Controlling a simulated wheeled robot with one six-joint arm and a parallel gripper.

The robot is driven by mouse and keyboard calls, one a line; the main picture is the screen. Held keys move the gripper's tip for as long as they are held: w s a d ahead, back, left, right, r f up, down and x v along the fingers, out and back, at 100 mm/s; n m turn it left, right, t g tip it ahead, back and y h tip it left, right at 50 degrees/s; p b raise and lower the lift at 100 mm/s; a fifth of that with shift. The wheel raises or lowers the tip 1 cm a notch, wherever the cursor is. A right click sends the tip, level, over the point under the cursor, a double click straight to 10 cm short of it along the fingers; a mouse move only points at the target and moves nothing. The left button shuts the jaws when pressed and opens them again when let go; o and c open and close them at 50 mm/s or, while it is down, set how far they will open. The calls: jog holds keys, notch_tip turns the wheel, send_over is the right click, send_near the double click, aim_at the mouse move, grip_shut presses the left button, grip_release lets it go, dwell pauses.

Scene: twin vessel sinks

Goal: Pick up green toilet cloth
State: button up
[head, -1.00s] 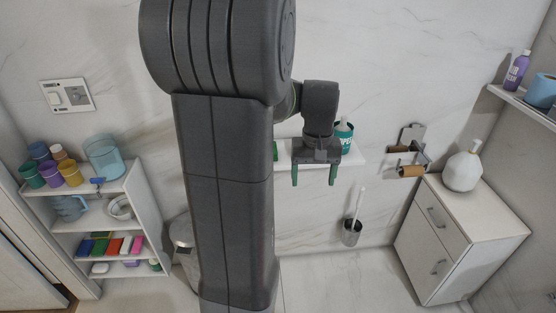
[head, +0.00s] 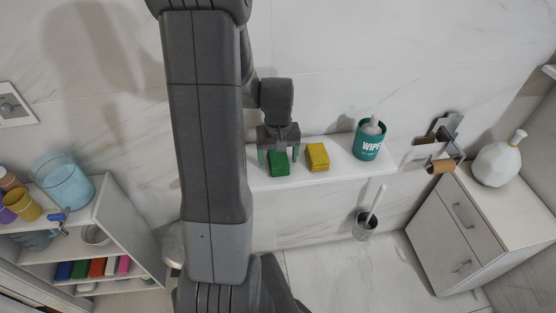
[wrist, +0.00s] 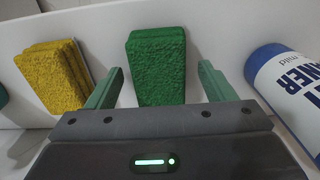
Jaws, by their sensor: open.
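The green cloth (head: 279,163) is a thick folded block on the white wall shelf. In the wrist view the green cloth (wrist: 156,66) stands straight ahead, centred between my two fingers. My gripper (head: 278,156) is open, with its green fingers around the cloth's near end or just short of it; I cannot tell which. In the wrist view my gripper (wrist: 159,80) shows a gap on both sides of the cloth, and nothing is held.
A yellow cloth (head: 317,157) lies beside the green one. A teal wipes tub (head: 369,139) stands farther right on the shelf (head: 341,168). In the wrist view a white and blue cleaner bottle (wrist: 287,87) lies close to the other finger.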

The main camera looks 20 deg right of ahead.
aim_at(278, 157)
jog(key=shift+s+f, duration=0.1)
jog(key=shift+f, duration=0.25)
jog(key=shift+c, duration=0.3)
jog(key=c, duration=1)
notch_tip(278, 157, up, 10)
jog(key=shift+r, duration=0.1)
